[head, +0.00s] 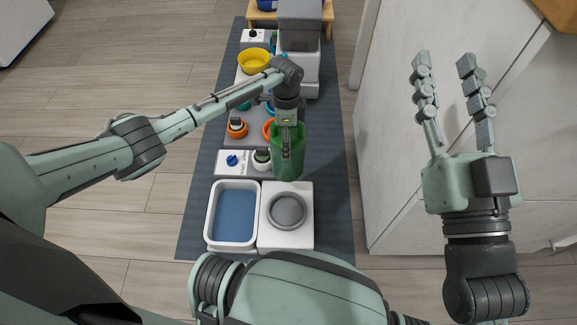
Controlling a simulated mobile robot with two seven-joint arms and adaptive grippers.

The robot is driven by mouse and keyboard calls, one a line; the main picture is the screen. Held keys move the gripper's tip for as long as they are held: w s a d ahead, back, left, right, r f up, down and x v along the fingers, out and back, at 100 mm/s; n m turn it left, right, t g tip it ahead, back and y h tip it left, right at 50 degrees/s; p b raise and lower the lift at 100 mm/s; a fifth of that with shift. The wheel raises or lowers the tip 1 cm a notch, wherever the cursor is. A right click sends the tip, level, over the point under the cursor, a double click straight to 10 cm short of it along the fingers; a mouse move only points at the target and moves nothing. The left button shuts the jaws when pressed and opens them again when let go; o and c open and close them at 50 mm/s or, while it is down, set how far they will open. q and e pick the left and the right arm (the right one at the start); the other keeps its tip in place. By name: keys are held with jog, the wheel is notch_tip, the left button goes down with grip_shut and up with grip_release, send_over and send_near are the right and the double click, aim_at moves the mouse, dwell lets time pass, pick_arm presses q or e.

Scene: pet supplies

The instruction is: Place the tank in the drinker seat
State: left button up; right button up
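The tank (289,167) is a green, see-through container. My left gripper (286,152) points down at it, with its fingers on the tank and apparently shut on it. The far finger is hard to make out. The tank looks upright, a little behind the drinker seat (287,210) in the picture and seemingly above the mat. The seat is a white square base with a round grey recess, and nothing sits in it. My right gripper (444,60) is open and empty at the right, away from the mat, with its two fingers spread.
A white tray with a blue inside (234,214) stands directly left of the seat. Behind it are a white box with a blue knob (232,161), orange bowls (237,128) and a yellow bowl (254,60). The dark mat (333,215) is bare right of the seat. A pale cabinet (390,150) stands farther right.

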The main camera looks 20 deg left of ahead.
pick_arm(q)
jog(key=s+d+f+b, duration=0.1)
jog(key=s+d+f, duration=0.2)
jog(key=s+f, duration=0.6)
jog(key=shift+s+f+b, duration=0.35)
jog(key=shift+f+b, duration=0.05)
jog(key=shift+f, duration=0.05)
pick_arm(e)
jog(key=r+t, duration=0.1)
jog(key=s+r+t, duration=0.1)
jog(key=d+r+t, duration=0.1)
jog(key=shift+s+d+r+y, duration=0.1)
jog(key=shift+s+r+y, duration=0.1)
jog(key=shift+r+y, duration=0.15)
pick_arm(q)
jog(key=shift+f, duration=0.15)
jog(key=o, duration=1.7)
jog(key=shift+s, duration=0.15)
jog(key=shift+f, duration=0.1)
pick_arm(e)
jog(key=shift+s+r, duration=0.1)
